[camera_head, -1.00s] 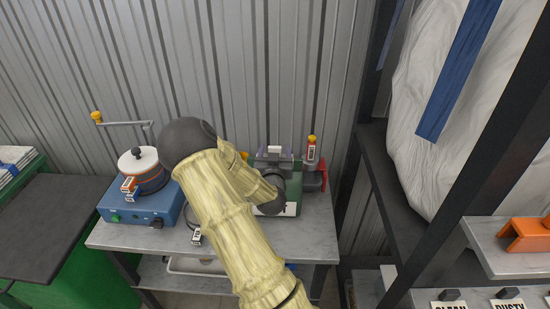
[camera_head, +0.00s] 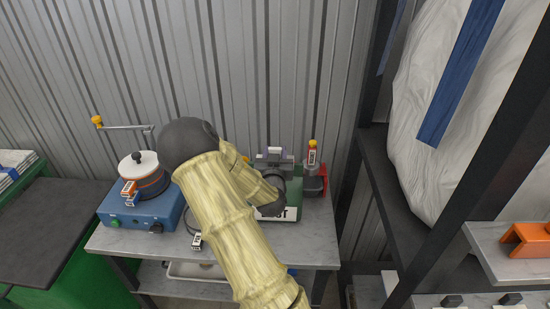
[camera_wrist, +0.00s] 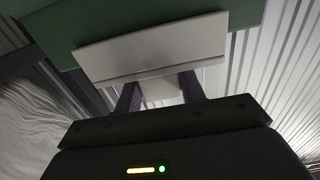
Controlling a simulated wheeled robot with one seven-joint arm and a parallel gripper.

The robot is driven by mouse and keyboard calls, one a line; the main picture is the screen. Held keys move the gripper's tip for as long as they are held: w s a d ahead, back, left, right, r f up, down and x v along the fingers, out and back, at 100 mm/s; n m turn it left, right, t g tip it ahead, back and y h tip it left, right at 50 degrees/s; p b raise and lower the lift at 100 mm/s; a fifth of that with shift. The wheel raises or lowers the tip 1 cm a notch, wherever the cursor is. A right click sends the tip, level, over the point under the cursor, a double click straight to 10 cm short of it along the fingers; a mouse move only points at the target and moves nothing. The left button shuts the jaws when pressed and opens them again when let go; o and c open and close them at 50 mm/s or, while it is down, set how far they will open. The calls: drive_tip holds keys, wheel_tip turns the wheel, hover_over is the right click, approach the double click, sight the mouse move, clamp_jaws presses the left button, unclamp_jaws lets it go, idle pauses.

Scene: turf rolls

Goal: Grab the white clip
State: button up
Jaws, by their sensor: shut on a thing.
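The white clip (camera_wrist: 152,52) shows in the wrist view as a pale, wide plate with a narrower part below it. Its upper edge lies against a dark green body. My gripper (camera_wrist: 160,84) has a dark finger on each side of the narrower part and is shut on it. In the head view the clip (camera_head: 274,151) shows small and pale on top of the green machine (camera_head: 290,206). My arm hides much of the machine's left side and front.
A blue box (camera_head: 140,207) with a white-lidded pot (camera_head: 138,164) and crank stands left on the grey bench (camera_head: 318,240). A red-based stand with a red-and-yellow bottle (camera_head: 312,153) is close right of the machine. A dark shelf frame (camera_head: 380,195) stands further right.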

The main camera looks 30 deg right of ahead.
sight(275, 148)
wheel_tip(275, 148, up, 9)
drive_tip(key=shift+f+b, duration=0.15)
drive_tip(key=shift+b, duration=0.5)
drive_tip(key=shift+f, duration=0.1)
